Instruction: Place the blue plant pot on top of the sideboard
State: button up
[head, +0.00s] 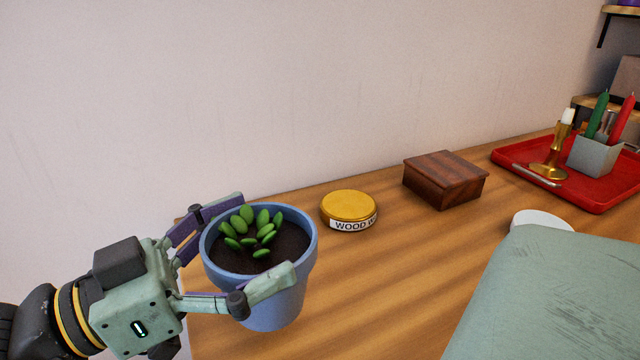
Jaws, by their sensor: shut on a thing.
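The blue plant pot (277,306) holds dark soil and a green succulent, and is at the lower left of the head view. My gripper (252,240) is shut on the blue plant pot, with one finger on its far side and one on its near side. The pot is upright. It appears over the left end of the wooden sideboard top (385,270); I cannot tell whether its base touches the wood, as no clear gap shows.
A yellow-lidded wood wax tin (349,207) stands right of the pot, then a dark wooden box (445,182). A red tray (597,190) at the right holds a brass candlestick (552,160) and a grey holder (593,157) with candles. A white round thing (540,219) is partly hidden.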

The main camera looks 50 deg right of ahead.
jog(key=shift+w, duration=0.1)
jog(key=shift+w+d+f+p, duration=0.55)
jog(key=shift+w+d+f, duration=0.35)
jog(key=shift+w, duration=1.5)
jog(key=shift+w+d+f+p, duration=0.7)
jog(key=shift+w+d, duration=0.45)
jog(key=shift+w, duration=1.3)
jog(key=shift+w+d+f+p, duration=0.45)
jog(key=shift+w+d+f, duration=0.5)
jog(key=shift+w, duration=1.45)
jog(key=o, duration=1.7)
jog(key=shift+f, duration=0.1)
